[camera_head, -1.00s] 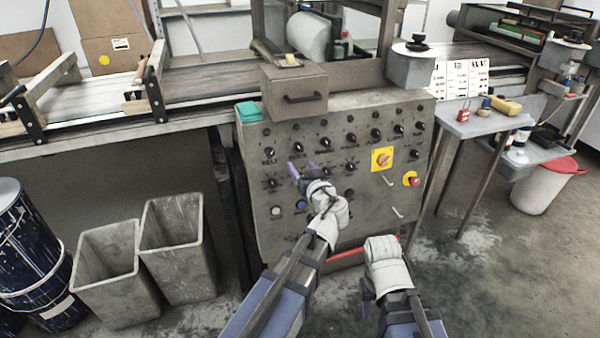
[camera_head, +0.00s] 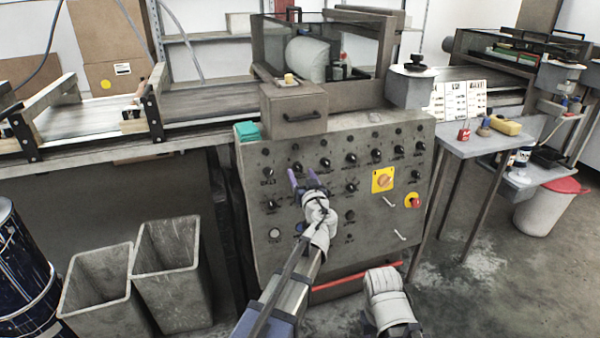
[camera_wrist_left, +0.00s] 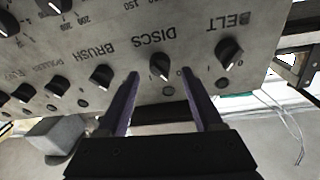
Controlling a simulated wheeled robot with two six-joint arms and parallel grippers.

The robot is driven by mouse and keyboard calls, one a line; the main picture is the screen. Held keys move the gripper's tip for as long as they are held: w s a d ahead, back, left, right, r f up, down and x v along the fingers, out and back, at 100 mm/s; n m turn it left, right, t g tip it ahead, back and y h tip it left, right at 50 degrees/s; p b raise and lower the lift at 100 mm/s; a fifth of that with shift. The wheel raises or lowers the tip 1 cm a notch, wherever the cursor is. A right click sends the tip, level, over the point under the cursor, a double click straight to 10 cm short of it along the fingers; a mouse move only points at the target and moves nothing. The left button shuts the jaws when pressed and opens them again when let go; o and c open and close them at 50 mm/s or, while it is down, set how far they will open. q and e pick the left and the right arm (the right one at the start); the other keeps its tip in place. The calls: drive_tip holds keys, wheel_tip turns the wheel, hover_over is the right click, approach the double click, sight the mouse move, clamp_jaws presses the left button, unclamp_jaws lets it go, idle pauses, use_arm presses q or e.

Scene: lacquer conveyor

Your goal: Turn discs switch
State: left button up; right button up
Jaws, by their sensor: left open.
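The discs switch (camera_wrist_left: 160,65) is a black knob with a pale pointer line, beside the printed word DISCS, on the grey control panel (camera_head: 340,220). My left gripper (camera_wrist_left: 160,74) is open, with its two purple fingers spread either side of this knob; I cannot tell whether they touch it. In the head view my left gripper (camera_head: 302,172) is at the panel's upper left, just below the discs knob (camera_head: 297,166). My right arm's white wrist (camera_head: 382,290) is low in front of the panel; its fingers cannot be made out.
The belt knob (camera_wrist_left: 229,52) and the brush knob (camera_wrist_left: 101,76) flank the discs switch closely. A yellow rotary switch (camera_head: 382,180) and a red emergency button (camera_head: 414,200) sit further right. A drawer box (camera_head: 293,108) stands above the panel; grey bins (camera_head: 168,280) stand left.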

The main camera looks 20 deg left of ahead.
sight(298, 168)
use_arm(q)
drive_tip(key=shift+x, duration=1.2)
clamp_jaws()
drive_tip(key=shift+d, duration=0.1)
